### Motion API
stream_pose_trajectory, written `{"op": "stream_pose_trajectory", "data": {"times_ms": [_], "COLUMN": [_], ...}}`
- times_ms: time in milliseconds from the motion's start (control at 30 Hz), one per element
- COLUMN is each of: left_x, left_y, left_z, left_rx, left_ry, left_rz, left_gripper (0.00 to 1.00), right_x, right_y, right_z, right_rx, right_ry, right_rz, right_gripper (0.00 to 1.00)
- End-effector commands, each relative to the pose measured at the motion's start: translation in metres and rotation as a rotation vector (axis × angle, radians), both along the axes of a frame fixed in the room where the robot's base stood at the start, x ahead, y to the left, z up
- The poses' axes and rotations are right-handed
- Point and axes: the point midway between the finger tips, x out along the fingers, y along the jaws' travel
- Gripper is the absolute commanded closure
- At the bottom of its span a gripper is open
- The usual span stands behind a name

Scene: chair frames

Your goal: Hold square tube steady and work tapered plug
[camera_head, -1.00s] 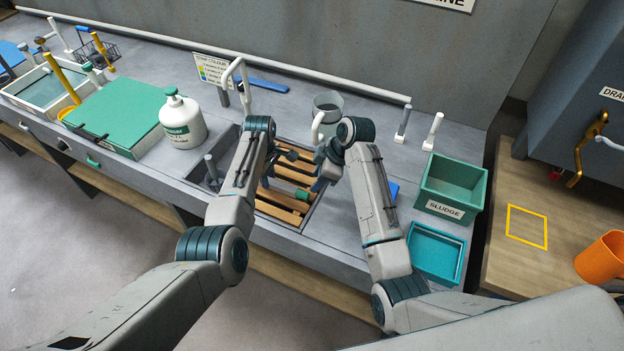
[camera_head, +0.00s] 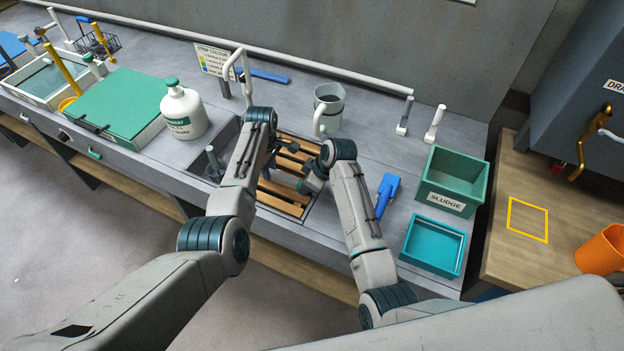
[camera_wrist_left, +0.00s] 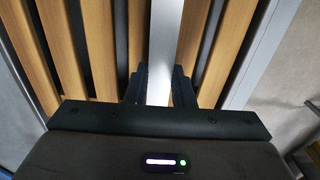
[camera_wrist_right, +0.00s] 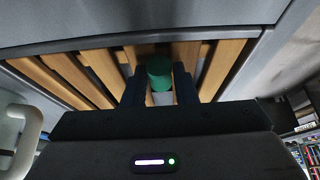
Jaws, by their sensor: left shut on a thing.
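In the left wrist view my left gripper (camera_wrist_left: 160,88) is shut on a pale metal square tube (camera_wrist_left: 166,40), which runs away from me over wooden slats. In the right wrist view a green tapered plug (camera_wrist_right: 159,72) stands between the fingers of my right gripper (camera_wrist_right: 160,92), with a pale grey piece just below it. I cannot tell whether these fingers touch the plug. In the head view both grippers are over the slatted sink area, and my arms hide most of the tube and plug.
Wooden slats (camera_head: 283,190) lie in the sink. A white bottle (camera_head: 183,113) stands left, a grey jug (camera_head: 328,108) behind. To the right are a blue tool (camera_head: 385,196), a green sludge bin (camera_head: 452,180) and a teal tray (camera_head: 433,247). Bare counter lies around the tool.

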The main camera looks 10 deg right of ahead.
Motion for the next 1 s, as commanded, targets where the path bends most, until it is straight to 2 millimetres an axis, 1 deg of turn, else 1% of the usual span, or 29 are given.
{"op": "stream_pose_trajectory", "data": {"times_ms": [33, 100, 133, 800, 1000], "left_x": [-0.004, -0.004, -0.004, -0.005, -0.005], "left_y": [0.000, 0.000, 0.000, 0.000, 0.000], "left_z": [-0.006, -0.006, -0.006, -0.007, -0.007], "left_rx": [0.001, 0.001, 0.001, 0.001, 0.001], "left_ry": [0.012, 0.012, 0.012, 0.013, 0.014], "left_rz": [-0.001, -0.001, -0.001, -0.001, -0.001], "left_gripper": [1.00, 1.00, 1.00, 1.00, 1.00], "right_x": [0.000, 0.000, 0.000, -0.003, -0.010], "right_y": [0.000, 0.000, 0.000, -0.004, -0.015], "right_z": [-0.001, -0.001, -0.001, 0.000, -0.001], "right_rx": [0.000, 0.000, 0.000, 0.000, -0.002], "right_ry": [0.000, 0.000, 0.000, 0.000, 0.001], "right_rz": [0.000, 0.000, 0.000, 0.000, -0.001], "right_gripper": [0.84, 0.98, 1.00, 1.00, 1.00]}}
